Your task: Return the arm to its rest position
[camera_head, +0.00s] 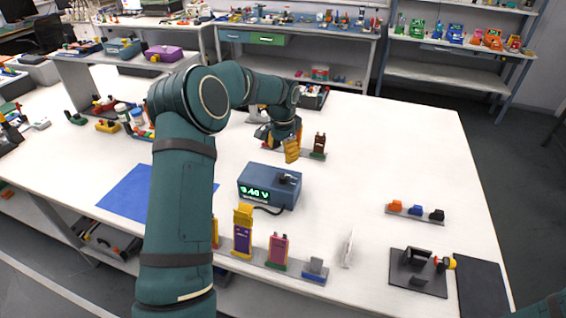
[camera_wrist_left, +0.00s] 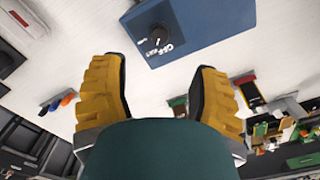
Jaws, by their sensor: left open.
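My left gripper (camera_head: 291,148) has yellow fingers and hangs above the white table (camera_head: 390,160), behind the blue tester box (camera_head: 284,195). In the left wrist view its two fingers (camera_wrist_left: 157,66) stand wide apart with nothing held between them. The tester box also shows in the left wrist view (camera_wrist_left: 215,22), apart from the fingers. A brown pouch cell (camera_head: 319,142) stands upright in a rack just right of the gripper. My right gripper is not in view.
A front rack holds a purple cell (camera_head: 242,240) and a pink cell (camera_head: 278,248). A white plate (camera_head: 348,248), a black fixture (camera_head: 418,280) and a dark mat (camera_head: 482,290) lie to the right. A blue mat (camera_head: 122,195) lies left. The table's right-centre is clear.

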